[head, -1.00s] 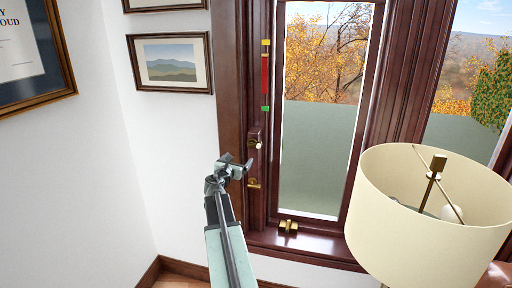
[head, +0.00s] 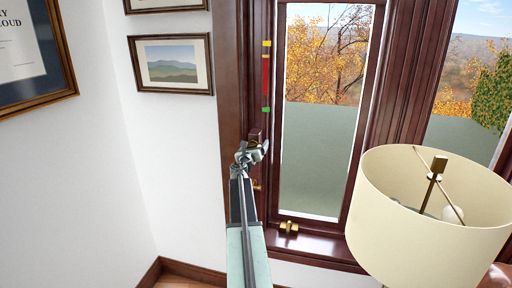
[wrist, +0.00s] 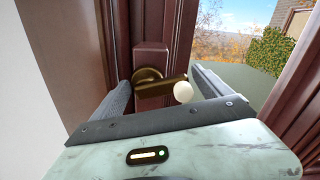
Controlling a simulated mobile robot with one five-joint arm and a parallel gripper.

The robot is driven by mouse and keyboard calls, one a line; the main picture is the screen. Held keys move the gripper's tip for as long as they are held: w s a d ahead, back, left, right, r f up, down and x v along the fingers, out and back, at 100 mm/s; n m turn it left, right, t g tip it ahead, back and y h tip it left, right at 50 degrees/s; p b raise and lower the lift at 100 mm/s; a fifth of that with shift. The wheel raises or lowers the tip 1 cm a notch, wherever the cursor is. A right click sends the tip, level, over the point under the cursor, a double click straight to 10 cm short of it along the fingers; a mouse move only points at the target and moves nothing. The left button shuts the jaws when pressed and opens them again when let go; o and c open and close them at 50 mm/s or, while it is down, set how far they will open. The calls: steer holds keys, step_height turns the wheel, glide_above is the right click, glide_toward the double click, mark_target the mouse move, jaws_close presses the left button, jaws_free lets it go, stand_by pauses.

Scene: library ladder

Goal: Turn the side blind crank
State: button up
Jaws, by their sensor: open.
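The side blind crank (wrist: 165,89) is a dark bronze arm on a round base, with a white ball knob (wrist: 183,92) at its right end. It is mounted on a dark red wooden block on the window frame. In the wrist view my gripper (wrist: 160,80) is open, with one finger left of the crank and the other right of the knob. I cannot tell whether either finger touches it. In the head view my gripper (head: 250,153) is in front of the crank and hides most of it.
A red strip (head: 265,75) with yellow and green ends is on the frame above the crank. A grey-green blind (head: 318,155) covers the lower window. A brass fitting (head: 289,227) sits at the window's bottom edge. A cream lampshade (head: 400,220) stands at the right.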

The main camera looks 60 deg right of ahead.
steer(key=c, duration=1.3)
steer(key=shift+c, duration=0.3)
steer(key=shift+f+m, duration=0.1)
steer(key=shift+m, duration=0.2)
steer(key=m, duration=0.2)
steer(key=f+m+b, duration=0.1)
steer(key=m, duration=0.4)
steer(key=f+m+b, duration=0.1)
steer(key=m, duration=0.1)
steer(key=shift+w+a+m, duration=0.1)
steer(key=shift+m, duration=0.3)
steer(key=m, duration=0.3)
steer(key=w+m, duration=0.1)
steer(key=m, duration=0.3)
steer(key=m+b, duration=0.1)
steer(key=m, duration=0.2)
steer(key=shift+w+a+f+m, duration=0.25)
steer(key=shift+w+f+m, duration=0.05)
steer(key=shift+f+m, duration=0.1)
